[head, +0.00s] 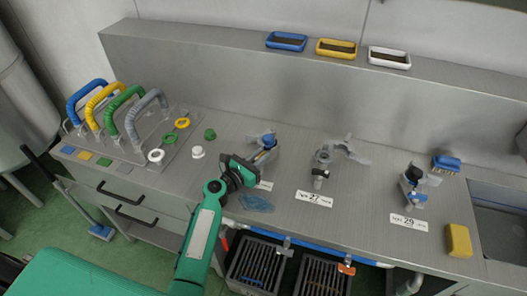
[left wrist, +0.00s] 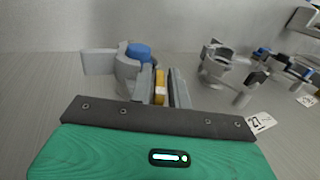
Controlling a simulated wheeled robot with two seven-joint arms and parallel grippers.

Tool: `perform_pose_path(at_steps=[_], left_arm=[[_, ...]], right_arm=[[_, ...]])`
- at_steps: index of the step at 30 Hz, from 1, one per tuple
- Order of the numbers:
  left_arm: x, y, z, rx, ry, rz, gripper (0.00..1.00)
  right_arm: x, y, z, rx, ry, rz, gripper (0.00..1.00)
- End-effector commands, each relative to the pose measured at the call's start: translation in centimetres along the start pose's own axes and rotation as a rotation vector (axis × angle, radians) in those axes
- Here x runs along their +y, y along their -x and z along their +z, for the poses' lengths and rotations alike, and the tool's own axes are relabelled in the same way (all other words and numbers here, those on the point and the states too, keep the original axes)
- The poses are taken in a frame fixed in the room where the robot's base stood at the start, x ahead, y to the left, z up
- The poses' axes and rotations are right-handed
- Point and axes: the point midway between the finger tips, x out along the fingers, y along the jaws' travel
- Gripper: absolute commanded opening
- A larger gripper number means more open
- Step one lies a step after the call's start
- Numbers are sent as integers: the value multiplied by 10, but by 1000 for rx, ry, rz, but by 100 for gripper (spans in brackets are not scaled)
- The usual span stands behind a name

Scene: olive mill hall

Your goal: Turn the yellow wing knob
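The yellow wing knob (left wrist: 160,88) shows in the left wrist view as a narrow upright yellow piece between my left gripper's two fingers. My left gripper (left wrist: 163,88) is nearly shut, and the yellow piece fills the narrow gap, so it looks shut on the knob. Behind and to the left is the grey valve body with a blue cap (left wrist: 138,50). In the head view my left gripper (head: 258,163) is at this left valve (head: 266,140) on the steel bench, and the gripper hides the yellow knob there. My right gripper is in neither view.
To the right stand the grey valve (head: 323,158) by label 27 and another valve (head: 412,180) by label 29. Coloured hoop handles (head: 148,105) stand left.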

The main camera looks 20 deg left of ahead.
Motion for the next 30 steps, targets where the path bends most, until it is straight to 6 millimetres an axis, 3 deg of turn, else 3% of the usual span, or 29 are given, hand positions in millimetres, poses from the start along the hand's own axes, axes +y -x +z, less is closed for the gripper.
perform_pose_path(at_steps=[6,16,19,30], left_arm=[[0,-19,0,0,0,1,18],[0,-22,-1,1,-1,0,18],[0,-21,-1,1,-1,0,0],[0,-21,-2,1,-3,-30,0]], right_arm=[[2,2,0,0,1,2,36],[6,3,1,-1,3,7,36],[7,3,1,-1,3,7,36],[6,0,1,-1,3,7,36]])
